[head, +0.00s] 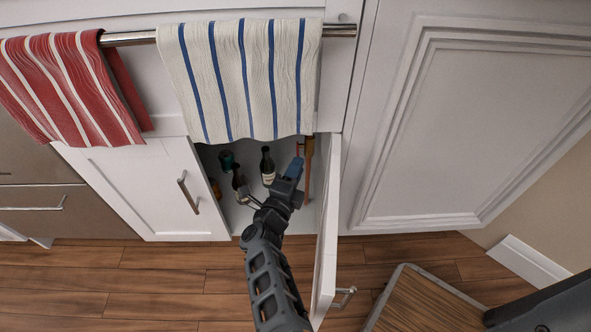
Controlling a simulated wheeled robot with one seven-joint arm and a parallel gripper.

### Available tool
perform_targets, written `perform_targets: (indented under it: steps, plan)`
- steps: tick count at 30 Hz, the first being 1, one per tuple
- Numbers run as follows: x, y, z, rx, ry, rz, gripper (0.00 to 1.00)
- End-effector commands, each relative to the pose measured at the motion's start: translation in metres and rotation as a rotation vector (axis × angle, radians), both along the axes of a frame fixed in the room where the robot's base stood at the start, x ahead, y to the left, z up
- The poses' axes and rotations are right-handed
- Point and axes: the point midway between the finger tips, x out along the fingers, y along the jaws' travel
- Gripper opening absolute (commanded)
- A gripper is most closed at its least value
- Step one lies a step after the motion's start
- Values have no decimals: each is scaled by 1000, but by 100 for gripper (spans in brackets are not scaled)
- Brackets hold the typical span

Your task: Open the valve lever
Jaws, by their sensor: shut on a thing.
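My arm reaches into an open white under-counter cabinet (232,220). My gripper (296,166) is inside, near the right wall, and is shut. A copper-coloured pipe (308,172) runs upright just right of the fingers. A small reddish piece (300,150) shows at the fingertips next to the pipe and looks like part of the valve lever. The fingers and the towel's lower edge hide most of the lever, so its angle cannot be told.
Dark bottles (267,165) stand in the cabinet left of my gripper. The open cabinet door (327,235) is close on the right of my arm. A striped towel (240,80) hangs from a rail above the opening. A wooden-topped piece (425,300) stands at lower right.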

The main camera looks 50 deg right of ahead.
Motion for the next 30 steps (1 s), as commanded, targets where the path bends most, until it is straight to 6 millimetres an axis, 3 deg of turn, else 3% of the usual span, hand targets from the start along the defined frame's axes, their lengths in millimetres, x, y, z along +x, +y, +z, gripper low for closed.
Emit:
perform_targets:
  steps: [14,30]
  plan:
    - [0,0,2,15,9,0,0]
    - [2,-3,38,256,190,-5,0]
